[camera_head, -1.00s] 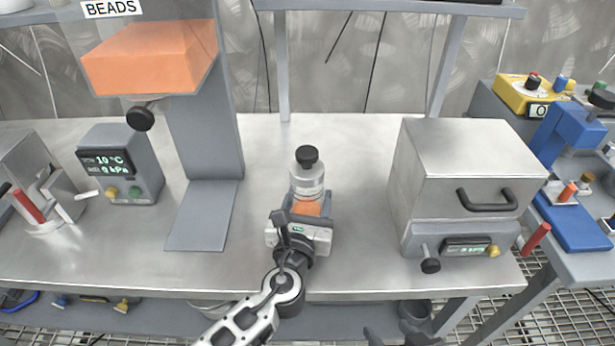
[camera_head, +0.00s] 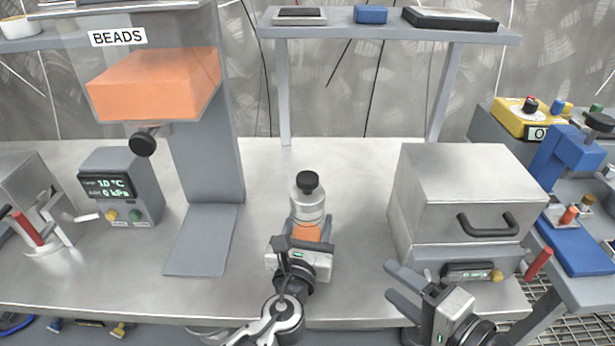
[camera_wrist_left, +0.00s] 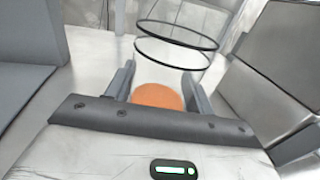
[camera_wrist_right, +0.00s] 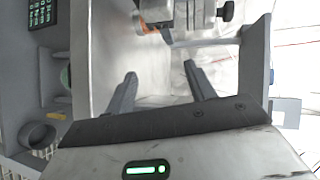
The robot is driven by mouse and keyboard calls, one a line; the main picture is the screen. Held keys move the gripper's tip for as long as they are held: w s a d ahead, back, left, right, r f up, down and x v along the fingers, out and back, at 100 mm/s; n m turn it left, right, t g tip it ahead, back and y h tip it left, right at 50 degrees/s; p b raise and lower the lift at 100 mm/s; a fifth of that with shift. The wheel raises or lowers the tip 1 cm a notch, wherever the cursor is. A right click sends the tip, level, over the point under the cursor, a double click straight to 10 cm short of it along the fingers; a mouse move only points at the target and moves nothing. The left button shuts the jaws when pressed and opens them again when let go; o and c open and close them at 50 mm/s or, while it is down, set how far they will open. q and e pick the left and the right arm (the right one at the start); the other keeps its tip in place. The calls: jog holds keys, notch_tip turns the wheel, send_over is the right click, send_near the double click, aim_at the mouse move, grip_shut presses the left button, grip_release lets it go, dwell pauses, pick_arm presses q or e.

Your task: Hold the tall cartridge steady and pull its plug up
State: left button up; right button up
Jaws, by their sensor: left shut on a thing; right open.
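The tall cartridge (camera_head: 307,207) stands upright on the steel bench, with a clear upper part and orange contents low down. Its black-knobbed plug (camera_head: 307,182) is at the top. My left gripper (camera_head: 303,240) is shut on the cartridge's lower part from the front. In the left wrist view the orange contents (camera_wrist_left: 158,96) lie between the fingers, with dark rings of the cartridge above. My right gripper (camera_head: 391,281) is open and empty at the bench's front edge, right of the cartridge and lower than the plug. Its spread fingers also show in the right wrist view (camera_wrist_right: 160,75).
A grey stand with an orange BEADS hopper (camera_head: 155,82) is at the left, beside a small display box (camera_head: 122,186). A steel box with a black handle (camera_head: 465,185) stands right of the cartridge, near my right gripper. A shelf (camera_head: 385,31) spans the back.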

notch_tip(320, 180, up, 5)
jog(key=w+a+n+y, duration=0.1)
jog(key=w+a+n, duration=0.2)
jog(key=n, duration=0.4)
jog(key=n+y, duration=0.3)
jog(key=n, duration=0.9)
send_near(308, 177)
jog(key=x, duration=1)
jog(key=shift+a+f, duration=0.1)
jog(key=shift+f, duration=0.1)
grip_shut()
jog(key=shift+r, duration=0.8)
grip_release()
jog(key=shift+f, duration=0.1)
